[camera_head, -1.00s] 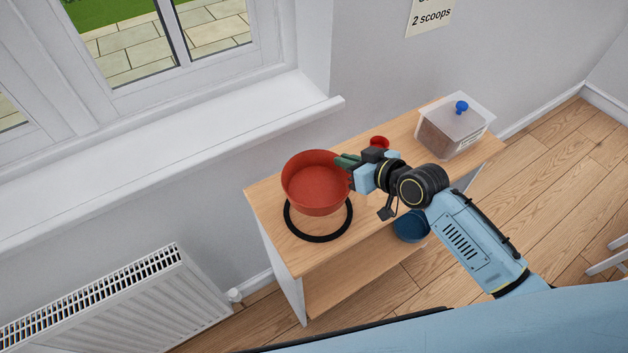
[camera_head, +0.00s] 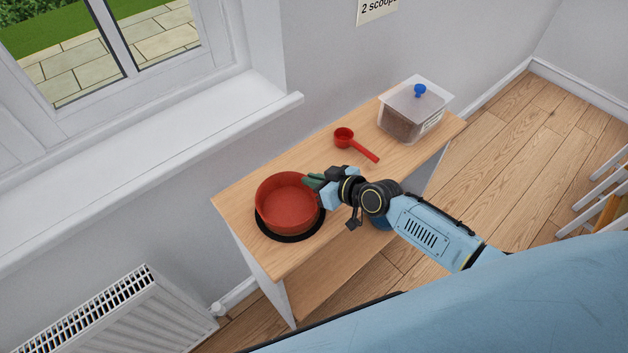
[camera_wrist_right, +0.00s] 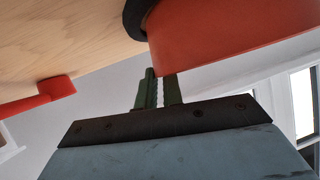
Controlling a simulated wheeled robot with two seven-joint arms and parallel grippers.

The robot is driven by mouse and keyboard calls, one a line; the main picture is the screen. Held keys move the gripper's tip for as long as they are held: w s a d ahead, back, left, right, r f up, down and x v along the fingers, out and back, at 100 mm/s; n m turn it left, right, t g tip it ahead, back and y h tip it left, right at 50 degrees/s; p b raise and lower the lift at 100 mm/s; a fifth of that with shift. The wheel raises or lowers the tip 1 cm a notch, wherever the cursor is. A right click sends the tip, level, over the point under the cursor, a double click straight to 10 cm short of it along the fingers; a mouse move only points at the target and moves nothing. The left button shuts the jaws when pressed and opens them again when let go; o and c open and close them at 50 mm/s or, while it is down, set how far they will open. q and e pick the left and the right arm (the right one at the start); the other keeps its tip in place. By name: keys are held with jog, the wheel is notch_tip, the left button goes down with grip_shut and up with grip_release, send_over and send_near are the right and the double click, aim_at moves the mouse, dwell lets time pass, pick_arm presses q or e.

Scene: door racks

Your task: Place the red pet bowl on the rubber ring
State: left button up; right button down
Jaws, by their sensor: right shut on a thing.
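The red pet bowl (camera_head: 288,203) is upright at the left end of the wooden shelf unit, over the black rubber ring (camera_head: 301,237). The ring's near and right edge shows around the bowl's base; the rest is hidden under it. I cannot tell whether the bowl touches the ring. My right gripper (camera_head: 311,182) is shut on the bowl's right rim. In the right wrist view the bowl (camera_wrist_right: 235,40) is beside the fingers (camera_wrist_right: 160,92), with part of the ring (camera_wrist_right: 135,18) at its base. My left gripper is out of view.
A red scoop (camera_head: 345,138) lies on the wooden top (camera_head: 300,262) behind my right gripper. A clear food bin with a blue knob (camera_head: 415,108) stands at the far right end. A window sill (camera_head: 200,140) runs along the wall, and a radiator (camera_head: 135,315) is at lower left.

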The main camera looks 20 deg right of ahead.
jog(key=c, duration=1.5)
grip_release()
jog(key=p+v, duration=0.1)
jog(key=v, duration=1.1)
jog(key=shift+d, duration=0.1)
